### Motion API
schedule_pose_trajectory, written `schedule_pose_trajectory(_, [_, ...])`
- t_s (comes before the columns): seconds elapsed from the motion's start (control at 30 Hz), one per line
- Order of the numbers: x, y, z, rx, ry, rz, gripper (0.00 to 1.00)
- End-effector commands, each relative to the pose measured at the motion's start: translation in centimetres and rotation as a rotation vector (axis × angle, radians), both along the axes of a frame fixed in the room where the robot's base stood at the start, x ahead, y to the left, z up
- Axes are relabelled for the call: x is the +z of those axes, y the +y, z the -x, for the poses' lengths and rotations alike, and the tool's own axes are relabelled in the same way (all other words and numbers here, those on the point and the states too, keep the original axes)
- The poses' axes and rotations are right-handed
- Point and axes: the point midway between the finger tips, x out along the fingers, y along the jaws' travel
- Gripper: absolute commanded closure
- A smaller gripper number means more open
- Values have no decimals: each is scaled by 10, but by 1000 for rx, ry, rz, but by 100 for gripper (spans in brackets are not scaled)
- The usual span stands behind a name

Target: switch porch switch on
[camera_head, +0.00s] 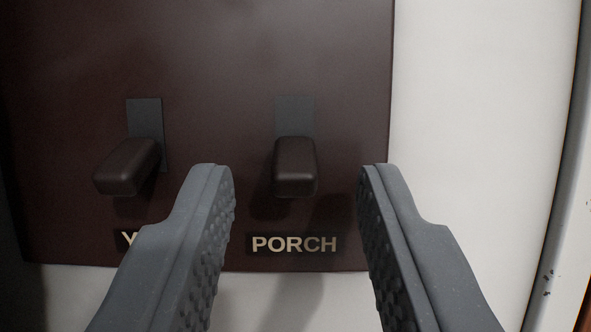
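The porch switch (295,165) is a dark brown lever set in a grey slot, above a label reading PORCH (294,244). Its lever sits at the lower end of the slot and points out towards the camera. My gripper (296,180) is open, with one grey finger to the left of the porch lever and one to the right. There is a gap on both sides, and neither finger appears to touch it. Nothing is held.
A second, similar lever (128,166) is just left of my left finger, also low in its slot; its label is mostly hidden by that finger. Both levers are on a dark brown panel (220,50). A pale wall (470,100) lies to the right.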

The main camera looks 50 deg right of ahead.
Motion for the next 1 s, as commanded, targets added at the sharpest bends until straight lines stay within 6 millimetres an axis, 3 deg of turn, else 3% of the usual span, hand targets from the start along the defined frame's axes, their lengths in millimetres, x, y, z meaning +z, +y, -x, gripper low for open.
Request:
schedule_pose_trajectory(0.27, [1,-1,-1,-1,0,0,65])
schedule_pose_trajectory(0.3, [1,-1,-1,-1,-1,1,68])
schedule_pose_trajectory(0.4, [1,-2,-1,-1,-1,1,96])
schedule_pose_trajectory(0.43, [1,-2,-1,-1,-1,1,100])
schedule_pose_trajectory(0.53, [1,-9,1,-11,-1,1,100])
schedule_pose_trajectory(1.0, [9,-2,1,-4,42,-58,100])
